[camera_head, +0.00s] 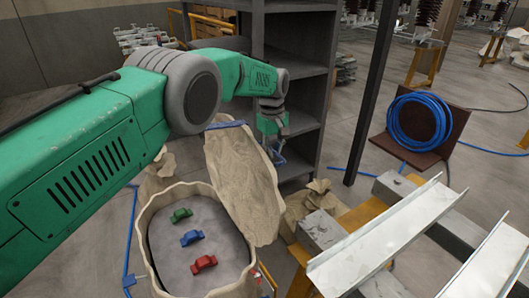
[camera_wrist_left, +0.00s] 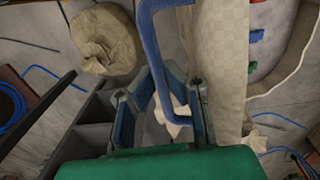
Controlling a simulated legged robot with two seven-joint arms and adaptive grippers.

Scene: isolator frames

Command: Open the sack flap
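The beige sack (camera_head: 146,250) stands open, with its rim around a grey interior. Its flap (camera_head: 240,180) is raised and tilts up along the far right side of the opening. A blue handle (camera_head: 228,125) is at the flap's upper end; it shows large in the left wrist view (camera_wrist_left: 178,85), beside the flap (camera_wrist_left: 222,65). My left gripper (camera_head: 273,145) is just right of the flap's upper part. In the left wrist view its fingers (camera_wrist_left: 160,115) are spread, with the handle crossing by the right finger; contact is unclear. My right gripper is out of view.
Inside the sack are green (camera_head: 180,215), blue (camera_head: 191,238) and red (camera_head: 204,263) pieces. A dark shelf (camera_head: 300,75) stands behind my left gripper. Another crumpled sack (camera_head: 312,200) and metal channels (camera_head: 385,235) are to the right.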

